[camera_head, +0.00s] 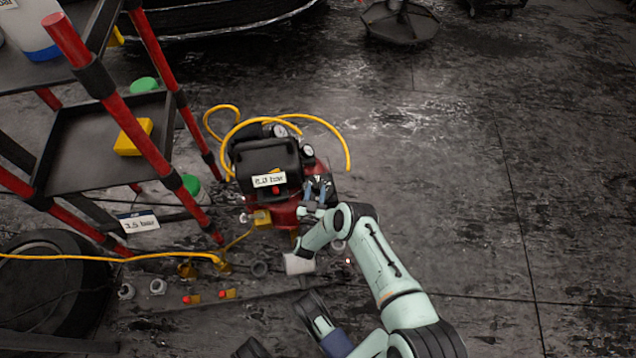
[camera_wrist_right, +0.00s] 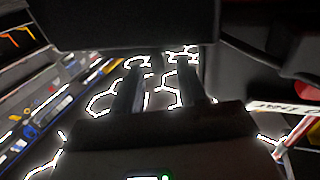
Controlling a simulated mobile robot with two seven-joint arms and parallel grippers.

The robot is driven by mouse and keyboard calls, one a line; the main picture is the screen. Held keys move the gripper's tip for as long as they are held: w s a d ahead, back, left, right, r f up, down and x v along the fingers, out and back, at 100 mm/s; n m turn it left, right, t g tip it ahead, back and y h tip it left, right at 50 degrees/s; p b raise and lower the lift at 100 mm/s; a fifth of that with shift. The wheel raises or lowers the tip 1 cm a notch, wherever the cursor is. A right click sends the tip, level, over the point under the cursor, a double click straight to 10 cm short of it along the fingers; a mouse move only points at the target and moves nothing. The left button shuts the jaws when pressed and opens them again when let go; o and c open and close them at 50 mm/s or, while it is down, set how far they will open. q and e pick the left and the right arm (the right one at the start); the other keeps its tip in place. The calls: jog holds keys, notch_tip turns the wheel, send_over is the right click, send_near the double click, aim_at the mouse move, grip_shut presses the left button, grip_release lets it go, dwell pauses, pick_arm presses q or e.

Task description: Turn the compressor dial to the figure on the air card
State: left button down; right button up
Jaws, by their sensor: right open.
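The compressor (camera_head: 262,153) stands on the floor, with a black top, a red tank and round gauges (camera_head: 308,151). A white label (camera_head: 269,180) on its front ends in "bar"; its figure is too blurred to be sure of. The air card (camera_head: 138,222) is white with a blue top, hangs by the rack and seems to read 3.5 bar. My right gripper (camera_head: 319,188) is open at the compressor's right front side. The dial is not clearly visible; the gripper may hide it. In the right wrist view the two dark fingers (camera_wrist_right: 160,82) stand apart.
A red-and-black rack (camera_head: 100,80) stands close on the left, with a yellow block (camera_head: 133,137) on its shelf. A yellow hose (camera_head: 347,145) loops around the compressor. A tyre (camera_head: 35,285) and small fittings lie at lower left. The floor to the right is clear.

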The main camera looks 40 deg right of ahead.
pick_arm(q)
jog(key=w+d+r+t+p, duration=0.1)
jog(key=w+r+p, duration=0.1)
jog(key=w+r, duration=0.2)
jog(key=shift+w+r+t, duration=0.2)
jog(key=shift+r+t, duration=0.1)
jog(key=shift+r, duration=0.05)
pick_arm(e)
jog(key=v, duration=0.9)
jog(key=shift+s+a, duration=0.2)
jog(key=shift+s, duration=0.05)
